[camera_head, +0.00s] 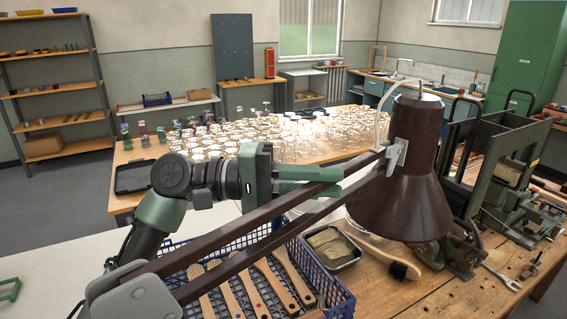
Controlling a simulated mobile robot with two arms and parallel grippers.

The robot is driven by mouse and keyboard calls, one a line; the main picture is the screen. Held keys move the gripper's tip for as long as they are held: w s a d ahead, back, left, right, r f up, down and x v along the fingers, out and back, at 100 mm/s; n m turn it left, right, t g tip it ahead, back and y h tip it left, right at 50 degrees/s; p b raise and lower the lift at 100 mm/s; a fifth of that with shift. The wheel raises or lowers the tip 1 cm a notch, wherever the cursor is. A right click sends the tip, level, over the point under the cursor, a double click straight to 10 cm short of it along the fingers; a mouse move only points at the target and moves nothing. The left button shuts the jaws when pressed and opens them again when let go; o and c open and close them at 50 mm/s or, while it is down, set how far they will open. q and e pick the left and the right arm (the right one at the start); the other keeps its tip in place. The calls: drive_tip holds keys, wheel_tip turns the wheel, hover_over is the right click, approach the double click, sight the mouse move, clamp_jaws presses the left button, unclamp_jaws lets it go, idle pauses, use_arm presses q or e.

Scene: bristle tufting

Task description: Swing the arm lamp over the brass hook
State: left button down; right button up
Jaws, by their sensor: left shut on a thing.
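The arm lamp has a dark brown conical shade (401,190) and two long parallel brown arm bars (235,225). The bars run from a grey joint (130,297) at the lower left up to the shade, which hangs open side down over the wooden bench. My left gripper (312,180) comes in from the left and is shut on the arm lamp at its bars, left of the shade. The bars partly hide its fingertips. I cannot make out the brass hook. My right gripper is not in view.
Under the bars stand a blue crate (338,299) of wooden brush handles and a metal tray (349,264). A brush (405,270), a dark machine (462,250) and a wrench (503,279) lie near the shade. A table of glasses (335,155) is behind.

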sight(302, 199)
use_arm(q)
drive_tip(key=s+d+m+g, duration=0.2)
drive_tip(key=s+d+g, duration=0.2)
drive_tip(key=s+d, duration=0.1)
drive_tip(key=shift+s+d+m+y, duration=0.25)
drive_tip(key=shift+s+m+y, duration=0.05)
drive_tip(key=shift+s, duration=0.6)
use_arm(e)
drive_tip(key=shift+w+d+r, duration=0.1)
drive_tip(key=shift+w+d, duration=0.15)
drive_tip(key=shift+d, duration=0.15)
use_arm(q)
drive_tip(key=c, duration=1.4)
unclamp_jaws()
drive_tip(key=shift+w+a, duration=0.1)
drive_tip(key=b+v, duration=0.3)
drive_tip(key=v, duration=0.4)
drive_tip(key=shift+f, duration=0.15)
drive_tip(key=shift+a, duration=0.3)
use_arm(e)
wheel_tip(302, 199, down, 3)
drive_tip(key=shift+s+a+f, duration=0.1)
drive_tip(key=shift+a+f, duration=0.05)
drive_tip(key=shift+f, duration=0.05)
